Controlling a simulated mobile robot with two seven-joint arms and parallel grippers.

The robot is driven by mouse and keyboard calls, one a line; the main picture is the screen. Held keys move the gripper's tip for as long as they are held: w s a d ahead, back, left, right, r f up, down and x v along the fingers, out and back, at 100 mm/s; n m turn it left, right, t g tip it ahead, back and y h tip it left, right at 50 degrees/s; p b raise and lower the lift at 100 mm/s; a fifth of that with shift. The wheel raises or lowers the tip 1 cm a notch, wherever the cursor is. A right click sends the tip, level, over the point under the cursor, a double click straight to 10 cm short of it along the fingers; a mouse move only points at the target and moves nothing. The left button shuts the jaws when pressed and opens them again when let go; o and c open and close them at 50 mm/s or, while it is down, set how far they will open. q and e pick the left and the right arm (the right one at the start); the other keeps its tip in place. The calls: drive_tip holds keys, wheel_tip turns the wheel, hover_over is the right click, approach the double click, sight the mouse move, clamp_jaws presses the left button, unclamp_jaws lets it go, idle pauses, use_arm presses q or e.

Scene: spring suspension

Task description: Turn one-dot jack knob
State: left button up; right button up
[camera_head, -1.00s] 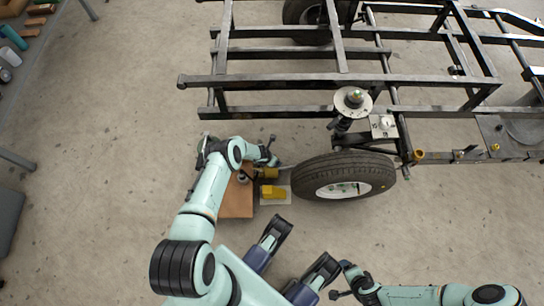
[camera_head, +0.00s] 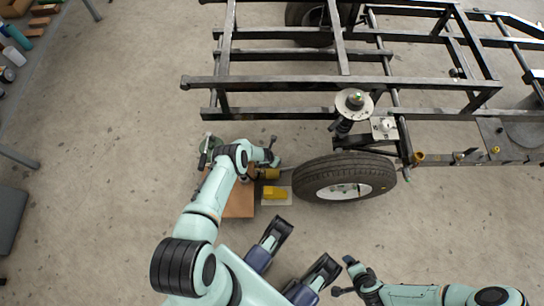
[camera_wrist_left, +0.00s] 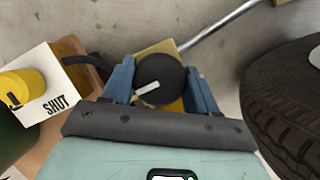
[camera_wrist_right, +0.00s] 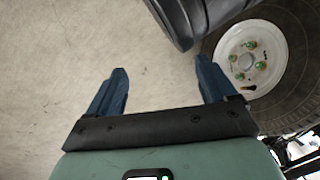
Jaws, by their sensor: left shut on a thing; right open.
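A round black knob (camera_wrist_left: 160,82) with a white bar mark sits on a yellow jack body (camera_wrist_left: 158,50) in the left wrist view. My left gripper (camera_wrist_left: 158,68) is around the knob, one blue finger on each side, and shut on it. I cannot make out any dots on it. A yellow knob (camera_wrist_left: 22,88) sits on a white box (camera_wrist_left: 52,88) marked SHUT, left of my fingers. In the head view, the yellow jack (camera_head: 269,174) is partly hidden by my left arm. My right gripper (camera_wrist_right: 162,66) is open and empty over bare floor.
A tyred wheel (camera_head: 345,178) stands right of the jack, under a black steel frame (camera_head: 300,82). A brown board (camera_head: 239,205) lies under my left arm. A silver rod (camera_wrist_left: 215,28) runs from the jack towards upper right. A bench (camera_head: 60,50) is at far left.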

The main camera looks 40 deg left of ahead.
use_arm(q)
drive_tip(key=shift+r+n, duration=0.15)
drive_tip(key=shift+n, duration=0.15)
drive_tip(key=shift+n+y+p, duration=0.4)
drive_tip(key=shift+n+p, duration=0.4)
drive_tip(key=shift+n, duration=0.1)
drive_tip(key=shift+n+g+y, duration=0.3)
drive_tip(key=shift+n, duration=0.6)
drive_tip(key=shift+d+n+y, duration=0.1)
drive_tip(key=shift+n+y, duration=0.3)
drive_tip(key=shift+n, duration=0.5)
drive_tip(key=n, duration=0.1)
drive_tip(key=n+g, duration=0.1)
drive_tip(key=shift+f+n+y, duration=0.2)
drive_tip(key=shift+n+y, duration=0.2)
drive_tip(key=n+g+b, duration=0.1)
drive_tip(key=n, duration=0.2)
drive_tip(key=shift+b, duration=0.3)
drive_tip(key=shift+n+g+y+b, duration=0.4)
drive_tip(key=shift+n+g+b, duration=0.3)
drive_tip(key=shift+n, duration=0.8)
use_arm(e)
drive_tip(key=shift+s+d+f+g, duration=0.15)
drive_tip(key=shift+s+f+g, duration=0.25)
drive_tip(key=shift+s+f, duration=0.65)
